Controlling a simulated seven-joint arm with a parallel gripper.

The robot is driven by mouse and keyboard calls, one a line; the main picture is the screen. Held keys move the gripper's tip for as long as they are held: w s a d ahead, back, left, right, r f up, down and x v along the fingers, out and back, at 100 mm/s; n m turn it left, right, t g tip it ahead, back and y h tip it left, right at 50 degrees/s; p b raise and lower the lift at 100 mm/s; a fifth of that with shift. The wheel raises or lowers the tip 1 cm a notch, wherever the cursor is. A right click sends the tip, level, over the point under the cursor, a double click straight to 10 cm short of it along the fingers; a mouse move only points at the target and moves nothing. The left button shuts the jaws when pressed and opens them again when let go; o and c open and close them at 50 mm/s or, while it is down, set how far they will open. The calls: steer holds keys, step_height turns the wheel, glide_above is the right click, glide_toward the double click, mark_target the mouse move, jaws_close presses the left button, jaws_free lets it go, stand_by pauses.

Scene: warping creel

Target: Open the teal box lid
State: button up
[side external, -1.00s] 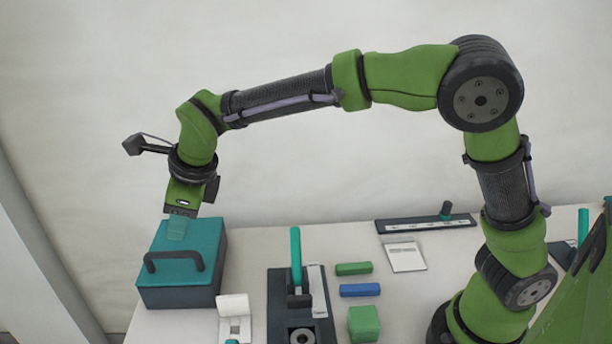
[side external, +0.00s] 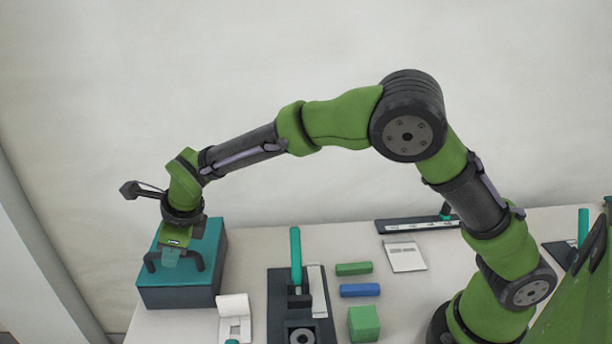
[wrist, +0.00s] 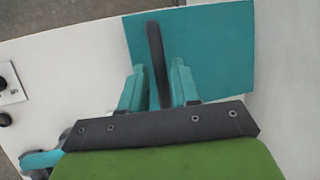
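The teal box (side external: 180,294) stands at the left end of the table with its teal lid (side external: 208,238) down. My gripper (side external: 170,258) is at the handle, pointing down. In the wrist view my gripper (wrist: 155,82) has its two teal fingers apart, one on each side of the handle bar. Gaps show between the fingers and the bar, so it is open around the handle. The fingertips' height against the lid is hard to tell.
A white hinged piece (side external: 234,315) lies just right of the box. A dark fixture with a teal upright lever (side external: 296,256) stands further right. Green (side external: 353,268) and blue (side external: 360,290) blocks and a green cube (side external: 363,323) lie mid-table. The wall behind is clear.

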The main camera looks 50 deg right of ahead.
jaws_close()
steer(key=shift+r, duration=0.1)
